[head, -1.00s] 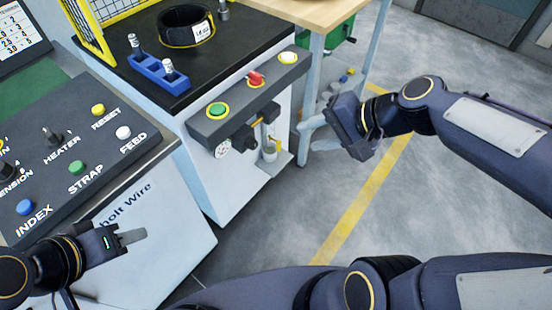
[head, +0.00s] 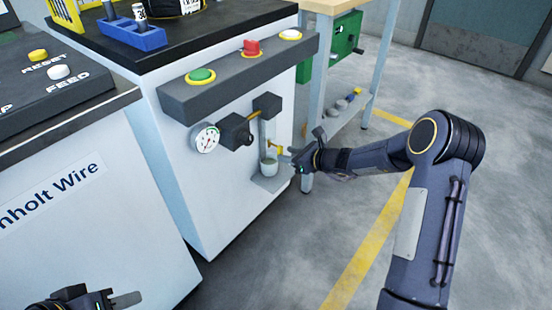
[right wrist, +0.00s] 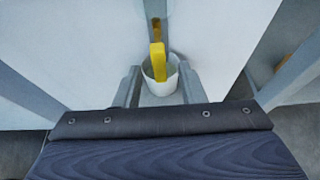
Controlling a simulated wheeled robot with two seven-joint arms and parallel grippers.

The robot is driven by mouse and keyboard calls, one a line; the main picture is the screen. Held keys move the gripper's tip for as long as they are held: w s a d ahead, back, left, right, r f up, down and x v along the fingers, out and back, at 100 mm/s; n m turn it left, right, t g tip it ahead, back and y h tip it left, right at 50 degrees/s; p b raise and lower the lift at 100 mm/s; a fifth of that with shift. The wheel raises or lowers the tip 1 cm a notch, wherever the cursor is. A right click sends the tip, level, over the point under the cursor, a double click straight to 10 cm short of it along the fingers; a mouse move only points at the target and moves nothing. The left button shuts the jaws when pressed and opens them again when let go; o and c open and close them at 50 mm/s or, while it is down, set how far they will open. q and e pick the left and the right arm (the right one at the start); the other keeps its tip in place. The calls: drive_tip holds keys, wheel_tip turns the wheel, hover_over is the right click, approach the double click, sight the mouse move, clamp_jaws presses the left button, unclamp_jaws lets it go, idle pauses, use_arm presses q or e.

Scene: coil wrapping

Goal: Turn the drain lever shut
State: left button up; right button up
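The yellow drain lever (head: 279,148) is on the small filter assembly on the front of the white machine, above a small cup (head: 269,167). In the right wrist view the lever (right wrist: 158,62) points toward the camera, in front of the cup (right wrist: 161,80). My right gripper (head: 292,157) is at the lever from the right. In the right wrist view its two fingers (right wrist: 159,86) are apart, one on each side of the lever, with gaps and nothing held. My left gripper (head: 122,299) is low at the bottom left, partly cut off; its finger opening is unclear.
A pressure gauge (head: 206,138) and dark regulator block (head: 236,131) are left of the lever. A button bar (head: 240,75) with green, red and white buttons juts out above. A workbench leg (head: 313,110) stands close behind my right gripper. The floor at right is clear.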

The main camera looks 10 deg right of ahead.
sight(282, 153)
drive_tip(key=b+x, duration=0.1)
drive_tip(key=x, duration=0.5)
drive_tip(key=shift+b, duration=0.35)
drive_tip(key=shift+c, duration=0.5)
clamp_jaws()
